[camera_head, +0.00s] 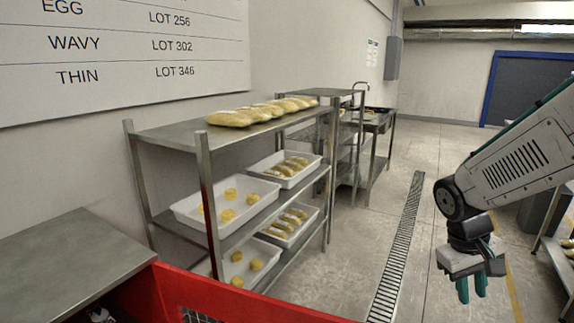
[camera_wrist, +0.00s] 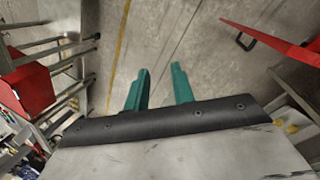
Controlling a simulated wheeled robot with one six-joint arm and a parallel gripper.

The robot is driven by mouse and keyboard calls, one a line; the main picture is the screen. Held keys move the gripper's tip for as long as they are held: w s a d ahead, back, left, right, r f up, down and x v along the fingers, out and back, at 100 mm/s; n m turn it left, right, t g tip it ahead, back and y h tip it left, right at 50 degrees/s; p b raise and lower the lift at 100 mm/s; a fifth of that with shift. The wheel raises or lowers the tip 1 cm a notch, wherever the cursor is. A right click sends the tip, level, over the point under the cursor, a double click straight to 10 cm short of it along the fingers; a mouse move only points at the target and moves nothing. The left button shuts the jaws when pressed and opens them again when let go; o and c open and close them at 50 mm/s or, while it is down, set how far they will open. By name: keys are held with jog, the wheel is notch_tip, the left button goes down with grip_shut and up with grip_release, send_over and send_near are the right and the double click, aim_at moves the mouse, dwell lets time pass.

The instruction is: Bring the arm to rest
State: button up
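My gripper (camera_head: 471,288) hangs from my arm at the right of the head view, pointing down over open floor. Its two teal fingers also show in the wrist view (camera_wrist: 160,72). They stand a little apart with bare floor visible between them, so it is open and empty. It touches nothing that I can see.
A steel rack (camera_head: 172,137) with yellow packs on top and white trays (camera_head: 186,207) of yellow items stands left of centre. A red panel (camera_head: 215,297) is in front, a steel table (camera_head: 75,262) at left. A floor drain (camera_head: 398,250) runs through clear floor beside my gripper.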

jog(key=s+a+r+t+y, duration=0.1)
jog(key=s+a+r, duration=0.3)
jog(key=s, duration=0.4)
jog(key=s+a+r+m+t+y, duration=0.1)
jog(key=s+a+r+y, duration=0.1)
jog(key=s+a+r, duration=0.3)
jog(key=s+r, duration=0.1)
jog(key=s, duration=0.2)
jog(key=shift+s+a+t, duration=0.3)
jog(key=shift+r, duration=0.1)
